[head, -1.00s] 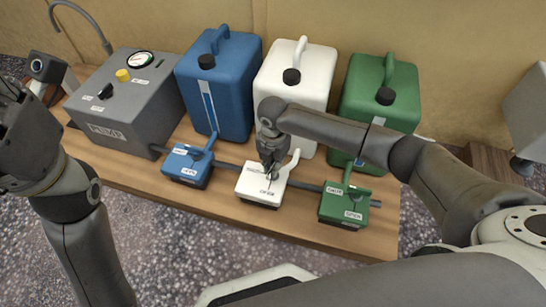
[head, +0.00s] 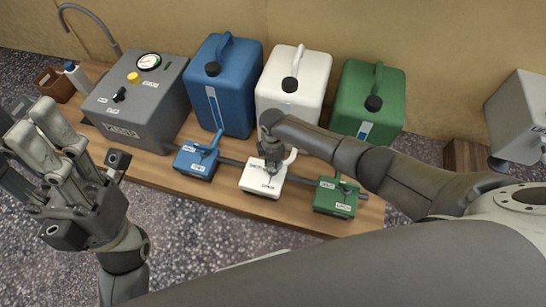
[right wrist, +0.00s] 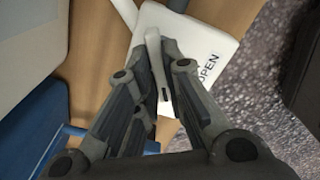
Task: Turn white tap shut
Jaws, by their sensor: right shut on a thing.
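The white tap (head: 262,187) is a small white box on the pipe along the wooden bench, with a raised white lever. My right gripper (head: 271,166) is on it, reaching in from the right and hiding part of the box. In the right wrist view the lever (right wrist: 154,52) stands between my right fingers (right wrist: 157,85), which are shut on it. The word OPEN shows on the box in that view. My left gripper (head: 32,108) is raised at the left, empty, with its fingers apart, away from the taps.
A blue tap (head: 194,166) stands left of the white one and a green tap (head: 334,200) right of it. Blue (head: 240,75), white (head: 308,70) and green (head: 382,85) canisters stand behind. A grey pump box (head: 150,115) with a gauge is at the left.

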